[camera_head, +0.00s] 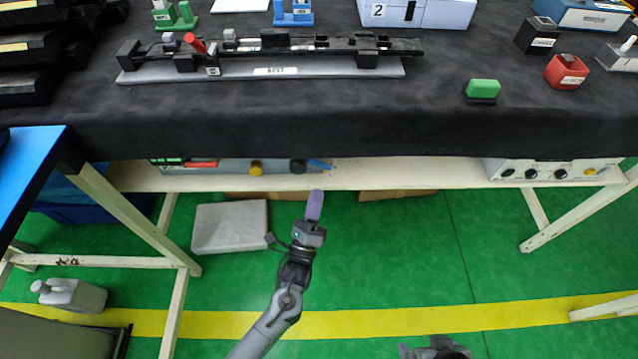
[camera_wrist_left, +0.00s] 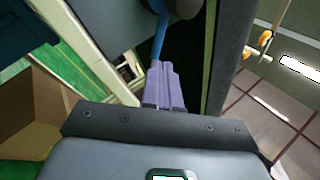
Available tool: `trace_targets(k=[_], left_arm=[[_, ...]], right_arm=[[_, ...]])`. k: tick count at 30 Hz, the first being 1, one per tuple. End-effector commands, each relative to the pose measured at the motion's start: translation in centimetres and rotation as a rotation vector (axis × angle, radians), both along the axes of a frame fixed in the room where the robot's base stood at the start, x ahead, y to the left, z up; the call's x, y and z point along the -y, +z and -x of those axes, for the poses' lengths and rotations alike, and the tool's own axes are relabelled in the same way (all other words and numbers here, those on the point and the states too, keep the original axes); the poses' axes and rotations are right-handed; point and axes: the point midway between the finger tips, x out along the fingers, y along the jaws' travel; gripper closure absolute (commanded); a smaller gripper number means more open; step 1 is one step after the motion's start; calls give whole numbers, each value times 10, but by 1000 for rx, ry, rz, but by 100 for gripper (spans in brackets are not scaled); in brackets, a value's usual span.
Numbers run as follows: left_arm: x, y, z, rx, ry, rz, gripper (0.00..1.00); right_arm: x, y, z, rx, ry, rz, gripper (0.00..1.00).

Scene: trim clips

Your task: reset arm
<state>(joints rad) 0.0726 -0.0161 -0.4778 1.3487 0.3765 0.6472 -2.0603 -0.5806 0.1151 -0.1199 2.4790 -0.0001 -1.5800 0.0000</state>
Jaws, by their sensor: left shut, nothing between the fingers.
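My left gripper (camera_head: 314,207) reaches up from the bottom in the head view. It is in front of the black-covered table, over the floor and below the table edge. Its purple fingers are together with nothing between them; the left wrist view shows them (camera_wrist_left: 163,88) side by side too. My right gripper (camera_head: 436,350) shows only in part at the bottom edge of the head view, and its fingers cannot be made out.
The table (camera_head: 300,115) holds a long black trim fixture (camera_head: 270,63), a green block (camera_head: 483,88) and a red block (camera_head: 566,72). Below it, a cream shelf (camera_head: 400,178) carries equipment. A grey case (camera_head: 230,226) and a jug (camera_head: 75,295) are on the floor. The green floor around my grippers is clear.

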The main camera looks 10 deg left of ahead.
Motion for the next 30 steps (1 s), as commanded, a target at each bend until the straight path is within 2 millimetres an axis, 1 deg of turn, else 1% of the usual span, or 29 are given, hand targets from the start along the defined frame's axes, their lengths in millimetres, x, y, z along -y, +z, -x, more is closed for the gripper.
trace_targets(k=[1, 6, 9, 12, 19, 23, 26, 28, 29, 30], left_arm=[[-1, -3, 11, -7, -2, -3, 100], [-7, -19, 39, -6, -1, -3, 100], [-9, -26, 53, -4, -1, -2, 100], [-11, -33, 64, -4, -1, -1, 100], [-13, -40, 77, -5, -1, -1, 100], [-14, -37, 87, -27, -1, -2, 100], [-20, -34, 102, -66, 6, -8, 100], [-29, -21, 115, -85, 21, -6, 100], [-34, -12, 119, -87, 29, -2, 100], [-42, 4, 126, -85, 40, 8, 100]], right_arm=[[0, 10, 0, -1, 1, 1, 0], [1, 20, 1, -1, 4, 6, 0], [2, 25, 1, -1, 6, 10, 0], [2, 29, 0, 2, 6, 10, 0], [2, 34, -1, 2, 6, 9, 0], [1, 47, 0, 1, 4, 7, 0], [1, 68, 0, 1, 3, 4, 0], [1, 88, 0, 0, 1, 2, 0], [1, 97, 0, 0, 1, 2, 0], [0, 110, 0, 0, 1, 1, 0]])
